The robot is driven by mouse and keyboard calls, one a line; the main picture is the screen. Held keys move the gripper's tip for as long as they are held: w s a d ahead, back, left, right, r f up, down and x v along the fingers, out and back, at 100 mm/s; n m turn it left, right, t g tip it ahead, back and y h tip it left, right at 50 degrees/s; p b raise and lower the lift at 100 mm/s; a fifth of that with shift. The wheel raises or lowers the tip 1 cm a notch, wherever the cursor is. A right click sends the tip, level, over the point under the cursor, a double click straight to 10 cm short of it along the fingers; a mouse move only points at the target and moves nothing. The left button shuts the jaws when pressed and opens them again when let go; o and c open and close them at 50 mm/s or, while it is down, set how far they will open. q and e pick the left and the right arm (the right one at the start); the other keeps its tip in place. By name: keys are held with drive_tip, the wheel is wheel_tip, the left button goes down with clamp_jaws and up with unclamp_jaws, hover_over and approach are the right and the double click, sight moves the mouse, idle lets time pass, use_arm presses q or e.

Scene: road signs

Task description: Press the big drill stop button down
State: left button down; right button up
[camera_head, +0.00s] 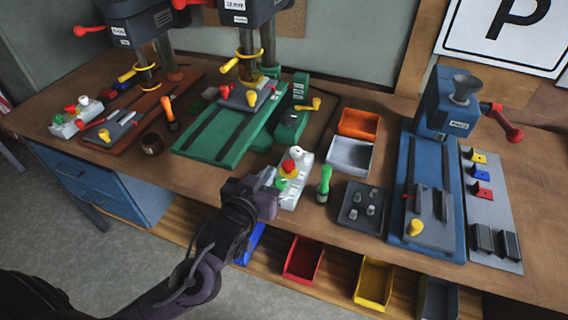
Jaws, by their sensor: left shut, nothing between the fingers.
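A light-grey control box (300,185) stands at the table's front edge, in front of the green drill press. On it are a red button on a yellow collar (289,166), a green button (281,184) and a white knob (295,150). The green drill press has a green base (215,145) and a dark head (250,10). My left gripper (268,177) is shut and empty, close to the left side of the control box, near the green button. Whether it touches the box I cannot tell. My right gripper is not in view.
A second control box (76,117) stands by the brown drill press (125,125) at the left. A green-handled tool (324,183) and a dark tray with pegs (362,207) are right of the near box. A blue machine (430,190) stands further right. Coloured bins (303,260) sit below the tabletop.

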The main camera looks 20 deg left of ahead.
use_arm(q)
drive_tip(key=w, duration=0.1)
drive_tip(key=p, duration=0.3)
hover_over(284, 165)
drive_tip(key=v, duration=0.2)
wheel_tip(284, 165, down, 2)
drive_tip(key=shift+s+d+f, duration=0.1)
drive_tip(key=shift+d, duration=0.05)
drive_tip(key=f, duration=0.2)
drive_tip(key=f+p, duration=0.1)
drive_tip(key=shift+w+d+f, duration=0.1)
drive_tip(key=shift+w+f, duration=0.05)
drive_tip(key=shift+w, duration=0.15)
drive_tip(key=shift+s+f, duration=0.1)
drive_tip(key=shift+f, duration=0.4)
drive_tip(key=shift+f, duration=0.1)
